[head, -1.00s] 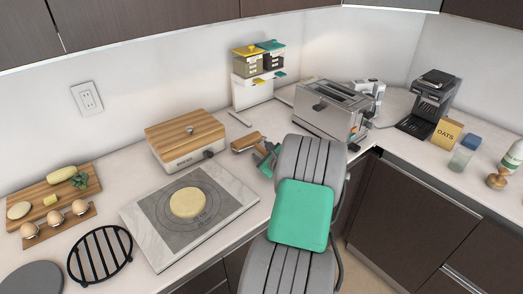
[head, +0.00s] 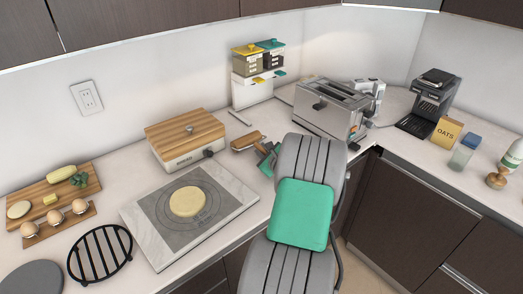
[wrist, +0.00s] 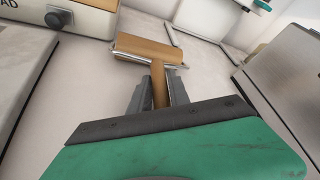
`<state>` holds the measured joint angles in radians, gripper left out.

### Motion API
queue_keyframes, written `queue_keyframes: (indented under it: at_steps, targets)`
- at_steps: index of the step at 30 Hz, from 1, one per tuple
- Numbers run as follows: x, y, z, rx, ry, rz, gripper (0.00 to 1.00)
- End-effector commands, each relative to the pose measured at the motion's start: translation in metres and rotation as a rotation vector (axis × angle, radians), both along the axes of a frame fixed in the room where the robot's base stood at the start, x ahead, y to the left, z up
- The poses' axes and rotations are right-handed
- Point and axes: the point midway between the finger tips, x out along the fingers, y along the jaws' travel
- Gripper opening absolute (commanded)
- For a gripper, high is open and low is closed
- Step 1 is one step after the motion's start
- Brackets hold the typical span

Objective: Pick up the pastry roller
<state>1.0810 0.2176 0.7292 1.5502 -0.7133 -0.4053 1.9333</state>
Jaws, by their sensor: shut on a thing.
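The pastry roller has a short wooden cylinder on a metal fork and a wooden handle. In the head view the pastry roller (head: 247,141) is at the counter's middle, right of the bread box, at the far end of my arm. In the wrist view the pastry roller's cylinder (wrist: 150,49) lies crosswise, with the handle running back between my fingers. My gripper (wrist: 159,92) is shut on the handle, a grey finger on each side. In the head view my gripper (head: 265,153) is partly hidden by my arm. Whether the roller touches the counter cannot be told.
A bread box (head: 186,143) with a wooden lid stands left of the roller. A marble board (head: 143,231) with dough (head: 187,202) lies in front. A toaster (head: 330,110) stands to the right, and a white rack with canisters (head: 259,60) behind.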

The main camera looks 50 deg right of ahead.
Motion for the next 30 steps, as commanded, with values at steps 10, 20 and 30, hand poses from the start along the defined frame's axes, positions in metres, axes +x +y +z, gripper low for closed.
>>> queue_keyframes:
  at_steps: [10, 20, 30]
  targets:
    - [0.000, -0.001, 0.011, -0.004, -0.003, 0.000, 0.00]
    - [-0.048, 0.012, 0.092, -0.010, -0.005, -0.005, 0.00]
    - [-0.126, 0.037, 0.127, -0.003, -0.001, -0.004, 0.00]
